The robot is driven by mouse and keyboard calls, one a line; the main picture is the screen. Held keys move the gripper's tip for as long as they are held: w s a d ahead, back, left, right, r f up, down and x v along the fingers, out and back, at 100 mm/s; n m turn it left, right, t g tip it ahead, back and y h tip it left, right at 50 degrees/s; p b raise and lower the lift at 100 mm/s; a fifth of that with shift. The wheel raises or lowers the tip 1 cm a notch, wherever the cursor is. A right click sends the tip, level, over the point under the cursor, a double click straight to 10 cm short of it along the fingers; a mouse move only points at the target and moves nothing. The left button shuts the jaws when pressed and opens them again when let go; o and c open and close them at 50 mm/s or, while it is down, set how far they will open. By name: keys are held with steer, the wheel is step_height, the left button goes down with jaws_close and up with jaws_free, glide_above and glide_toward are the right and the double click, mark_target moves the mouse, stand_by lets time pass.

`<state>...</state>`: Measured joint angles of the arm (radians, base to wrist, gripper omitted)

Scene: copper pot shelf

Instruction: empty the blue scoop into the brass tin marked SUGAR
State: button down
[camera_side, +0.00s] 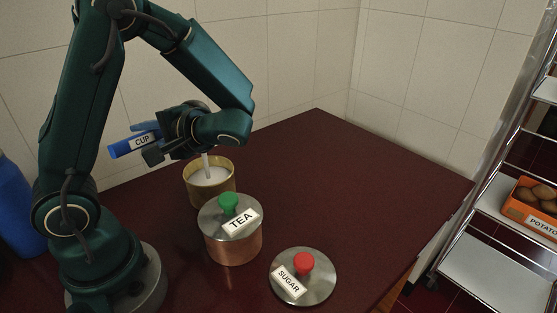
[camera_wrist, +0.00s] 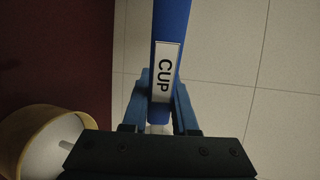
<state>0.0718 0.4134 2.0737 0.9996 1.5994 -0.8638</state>
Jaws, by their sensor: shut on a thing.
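My gripper (camera_side: 160,142) is shut on the handle of the blue scoop (camera_side: 120,149), which bears a CUP label. In the wrist view the scoop's handle (camera_wrist: 172,22) runs between the two blue fingers (camera_wrist: 162,105). The scoop's bowl is hidden behind my wrist in the side view. A white stream (camera_side: 205,161) falls from beneath my wrist into the open brass tin (camera_side: 211,194), which holds white contents. The tin also shows at lower left in the wrist view (camera_wrist: 14,132). The lid marked SUGAR (camera_side: 318,283), with a red knob, lies in front on the table.
A copper tin (camera_side: 234,246) with a green-knobbed lid marked TEA stands just in front of the brass tin. A blue container (camera_side: 14,210) stands at far left. The dark red table (camera_side: 350,190) is clear at right. A metal shelf holds a potato crate (camera_side: 527,212).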

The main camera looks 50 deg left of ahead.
steer(key=y, duration=0.1)
steer(key=d+n+g+y, duration=0.1)
steer(key=y, duration=0.1)
steer(key=d+n+g+y, duration=0.1)
steer(key=y, duration=0.1)
steer(key=shift+r, duration=0.3)
steer(key=shift+r, duration=0.15)
stand_by(1.1)
steer(key=shift+r, duration=2.4)
steer(key=shift+f, duration=2.5)
steer(key=a+r+m+t+h, duration=0.2)
steer(key=a+m+h, duration=0.3)
steer(key=h, duration=1.3)
steer(key=shift+a+r+t, duration=0.35)
steer(key=shift+a+t, duration=0.35)
steer(key=shift+a, duration=0.2)
